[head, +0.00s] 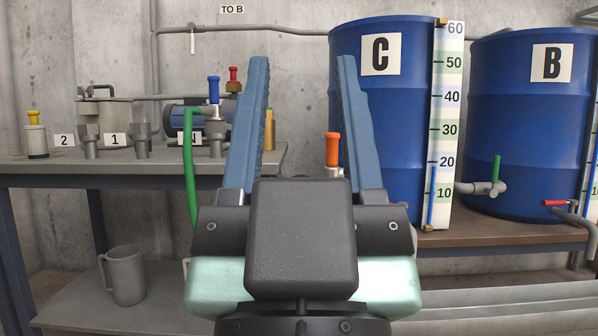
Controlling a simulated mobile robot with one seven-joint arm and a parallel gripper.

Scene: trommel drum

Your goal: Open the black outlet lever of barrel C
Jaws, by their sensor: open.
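Barrel C (382,120) is a large blue drum with a white "C" label (381,54), standing right of centre on a brown shelf. No black outlet lever shows; the lower left part of the barrel is hidden behind my gripper (302,62). My gripper is open and empty, its two blue fingers pointing up and well apart in the middle of the view. The right finger overlaps the barrel's left edge in the picture. An orange-capped handle (332,149) shows between the fingers, close to the right one; what it belongs to is partly hidden.
Barrel B (530,115) stands at right, near a green-lever valve (496,170) and a red-lever outlet (560,203). A level scale (443,130) stands against barrel C. A grey bench (60,170) at left holds fittings and a blue-handled valve (214,90). A grey jug (126,276) stands below.

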